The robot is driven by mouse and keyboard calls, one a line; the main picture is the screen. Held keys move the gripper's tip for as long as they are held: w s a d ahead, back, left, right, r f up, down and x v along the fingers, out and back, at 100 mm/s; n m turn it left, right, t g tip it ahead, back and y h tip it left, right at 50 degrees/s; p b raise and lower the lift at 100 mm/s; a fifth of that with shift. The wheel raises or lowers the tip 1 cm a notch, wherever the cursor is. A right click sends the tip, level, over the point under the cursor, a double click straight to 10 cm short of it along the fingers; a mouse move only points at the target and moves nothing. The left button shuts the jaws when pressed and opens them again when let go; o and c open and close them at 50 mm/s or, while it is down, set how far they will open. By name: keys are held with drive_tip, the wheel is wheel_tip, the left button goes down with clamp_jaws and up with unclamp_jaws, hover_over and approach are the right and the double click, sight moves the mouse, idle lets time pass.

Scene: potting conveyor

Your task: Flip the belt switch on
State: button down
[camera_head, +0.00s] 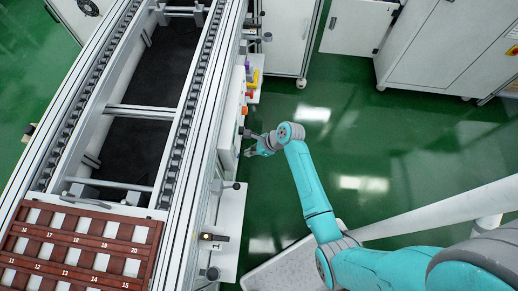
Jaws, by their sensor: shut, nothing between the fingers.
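My gripper (246,143) is in the middle of the view, at the end of the teal arm. It is shut and holds nothing. Its tips are close to the right side of a pale box (230,125) on the conveyor's side; I cannot tell whether they touch it. A small red part (244,110) shows on this box, just above the gripper in the picture. The belt switch cannot be made out for certain, and its position cannot be read.
The conveyor (172,155) runs along the left, with a brown numbered tray (83,238) at its near end. A yellow item (255,79) lies on a ledge farther along. A small black device (213,237) is nearer. Green floor (340,130) is open to the right, before white cabinets (440,45).

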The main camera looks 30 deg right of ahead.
sight(237, 153)
drive_tip(key=shift+w+a+f, duration=0.15)
drive_tip(key=shift+w+a, duration=0.6)
drive_tip(key=shift+a, duration=0.3)
drive_tip(key=shift+w+a, duration=0.1)
drive_tip(key=shift+a, duration=0.05)
drive_tip(key=shift+r, duration=0.8)
drive_tip(key=shift+w, duration=0.1)
